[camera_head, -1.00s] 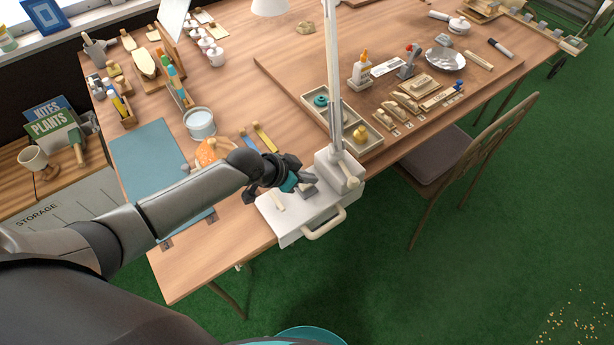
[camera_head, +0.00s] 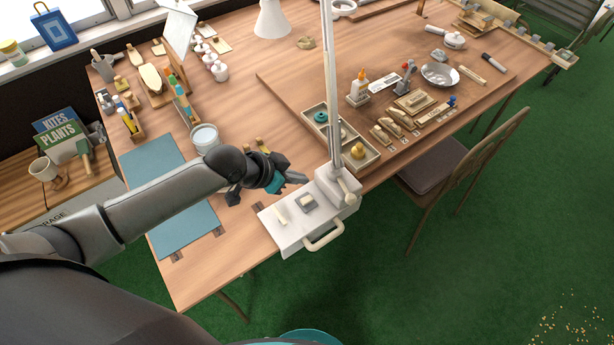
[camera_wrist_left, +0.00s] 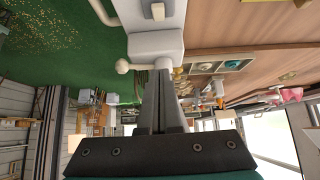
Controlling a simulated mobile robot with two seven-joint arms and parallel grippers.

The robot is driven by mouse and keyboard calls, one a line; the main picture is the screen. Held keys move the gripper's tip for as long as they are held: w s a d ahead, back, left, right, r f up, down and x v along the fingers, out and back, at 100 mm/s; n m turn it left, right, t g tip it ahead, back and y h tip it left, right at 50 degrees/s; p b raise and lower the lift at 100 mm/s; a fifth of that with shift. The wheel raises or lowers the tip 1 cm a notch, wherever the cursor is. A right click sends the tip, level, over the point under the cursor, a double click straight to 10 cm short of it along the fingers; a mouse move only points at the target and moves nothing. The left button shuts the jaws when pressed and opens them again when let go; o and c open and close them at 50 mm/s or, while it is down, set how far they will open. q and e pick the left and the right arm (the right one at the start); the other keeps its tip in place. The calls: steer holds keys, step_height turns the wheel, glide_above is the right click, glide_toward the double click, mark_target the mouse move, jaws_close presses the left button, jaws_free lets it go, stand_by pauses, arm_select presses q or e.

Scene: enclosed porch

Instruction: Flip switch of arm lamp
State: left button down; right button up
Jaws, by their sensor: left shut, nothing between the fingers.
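The arm lamp stands at the table's front edge, with a white post (camera_head: 331,95), a white base block (camera_head: 338,190) and a white shade (camera_head: 271,20) at the back. The switch's position is too small to tell. My left gripper (camera_head: 301,179) is shut and empty, above and behind the switch, apart from it, close left of the post. In the left wrist view its shut fingers (camera_wrist_left: 161,78) point toward the white block (camera_wrist_left: 155,45). My right gripper is not in view.
A metal tin (camera_head: 205,138) and a blue mat (camera_head: 190,232) lie left, near my arm. A chair (camera_head: 450,165) stands at the table's right side.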

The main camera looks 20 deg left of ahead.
arm_select(q)
steer(key=shift+v, duration=1.5)
steer(key=shift+w+d+r, duration=0.1)
steer(key=shift+d+r, duration=0.05)
